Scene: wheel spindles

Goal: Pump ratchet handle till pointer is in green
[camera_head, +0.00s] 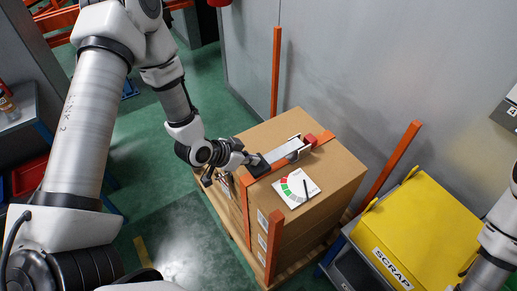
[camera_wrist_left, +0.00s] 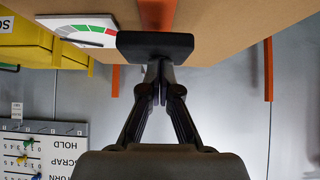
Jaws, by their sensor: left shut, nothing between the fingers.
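The ratchet handle (camera_head: 284,152) is a grey lever with a black grip end (camera_head: 258,165), lying over the orange strap on top of a cardboard box (camera_head: 335,168). The black grip also shows in the left wrist view (camera_wrist_left: 155,44). My left gripper (camera_head: 246,158) is shut and empty, its fingertips at the grip's end; I cannot tell whether they touch. The gauge card (camera_head: 297,189), with red, green and pale segments, lies beside the handle. Its dark pointer (camera_head: 306,189) lies on the side away from the coloured segments, outside the green. My right gripper is out of view.
The box stands on a wooden pallet (camera_head: 232,238) with orange posts (camera_head: 276,75) around it. A yellow scrap bin (camera_head: 420,232) stands to the right, by a grey wall. Green floor is open to the left.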

